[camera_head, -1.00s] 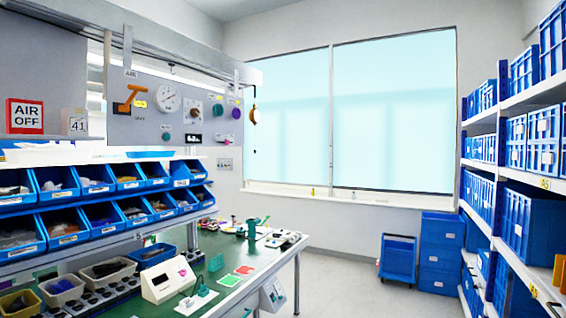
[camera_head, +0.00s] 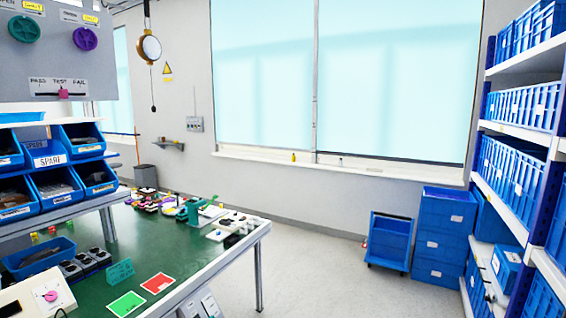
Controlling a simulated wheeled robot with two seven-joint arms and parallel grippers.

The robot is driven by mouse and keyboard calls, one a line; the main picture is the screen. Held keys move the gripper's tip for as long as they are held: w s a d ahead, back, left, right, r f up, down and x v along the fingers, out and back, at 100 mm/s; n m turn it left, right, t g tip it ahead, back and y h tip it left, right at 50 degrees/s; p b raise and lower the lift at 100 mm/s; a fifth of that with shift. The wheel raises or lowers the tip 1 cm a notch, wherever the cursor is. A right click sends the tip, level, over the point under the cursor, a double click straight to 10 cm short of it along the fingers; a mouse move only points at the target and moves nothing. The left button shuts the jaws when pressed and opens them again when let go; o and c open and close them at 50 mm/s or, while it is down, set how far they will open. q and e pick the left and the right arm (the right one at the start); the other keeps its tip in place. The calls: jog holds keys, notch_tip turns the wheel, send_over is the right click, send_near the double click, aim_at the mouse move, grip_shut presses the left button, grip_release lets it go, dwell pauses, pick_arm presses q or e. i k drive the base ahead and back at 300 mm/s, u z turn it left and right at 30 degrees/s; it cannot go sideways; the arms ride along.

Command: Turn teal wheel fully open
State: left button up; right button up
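A teal wheel (camera_head: 24,29) is mounted on the grey panel (camera_head: 60,75) at the upper left of the head view. A purple wheel (camera_head: 86,39) sits to its right on the same panel. The small yellow labels above them are only partly readable. Neither of my grippers shows in the head view.
A green-topped workbench (camera_head: 190,250) fills the lower left, with blue bins (camera_head: 55,190) above it and small items along its far end. Blue crates on a shelf rack (camera_head: 530,140) stand at the right. The floor (camera_head: 320,280) between is clear; a blue trolley (camera_head: 389,241) stands behind.

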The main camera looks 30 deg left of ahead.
aim_at(24, 29)
jog(key=i, duration=1.8)
jog(key=u, duration=2.35)
